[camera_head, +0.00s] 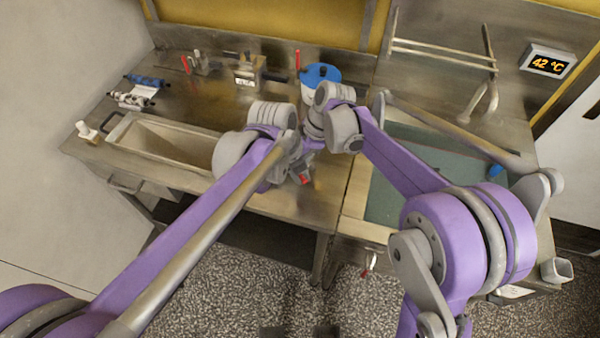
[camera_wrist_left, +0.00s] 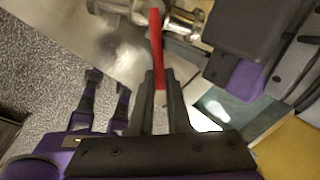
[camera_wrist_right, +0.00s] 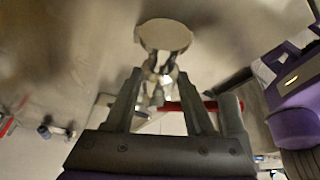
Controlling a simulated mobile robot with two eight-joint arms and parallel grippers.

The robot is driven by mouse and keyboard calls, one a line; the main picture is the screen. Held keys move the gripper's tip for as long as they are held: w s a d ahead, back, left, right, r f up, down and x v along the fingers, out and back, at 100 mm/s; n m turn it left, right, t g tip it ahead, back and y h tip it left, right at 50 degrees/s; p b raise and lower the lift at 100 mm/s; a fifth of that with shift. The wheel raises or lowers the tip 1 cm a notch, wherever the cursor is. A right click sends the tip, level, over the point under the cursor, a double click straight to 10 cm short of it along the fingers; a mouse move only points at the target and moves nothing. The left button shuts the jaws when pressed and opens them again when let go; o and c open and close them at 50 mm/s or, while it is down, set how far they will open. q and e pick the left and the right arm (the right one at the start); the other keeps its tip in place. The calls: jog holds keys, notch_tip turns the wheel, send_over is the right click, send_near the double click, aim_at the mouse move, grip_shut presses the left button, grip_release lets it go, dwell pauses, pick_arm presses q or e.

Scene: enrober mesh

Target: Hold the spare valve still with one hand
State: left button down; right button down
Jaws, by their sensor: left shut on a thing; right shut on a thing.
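The spare valve is a silver metal body (camera_wrist_left: 185,22) with a red lever (camera_wrist_left: 156,45), seen in the left wrist view. My left gripper (camera_wrist_left: 160,85) is shut on the red lever, its fingers one on each side. In the right wrist view the valve's metal body (camera_wrist_right: 158,78) lies between the fingers of my right gripper (camera_wrist_right: 160,85), which is shut on it. A pale round disc shows just beyond, and the red lever (camera_wrist_right: 188,106) runs across behind the fingers. In the head view my left gripper (camera_head: 300,170) and a bit of red show; my arms hide most of the valve.
A green surface (camera_head: 400,205) and a 42 °C display (camera_head: 548,63) are at right.

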pick_arm(q)
jog(key=shift+w+d+r+n, duration=0.1)
jog(key=shift+w+d+n, duration=0.25)
jog(key=shift+d+n, duration=0.25)
jog(key=shift+w+d+n, duration=0.25)
jog(key=shift+d+n, duration=0.15)
jog(key=shift+n, duration=0.4)
dwell(0.5)
jog(key=c, duration=0.9)
grip_release()
jog(key=shift+o, duration=0.2)
jog(key=v, duration=1.4)
jog(key=shift+s, duration=0.15)
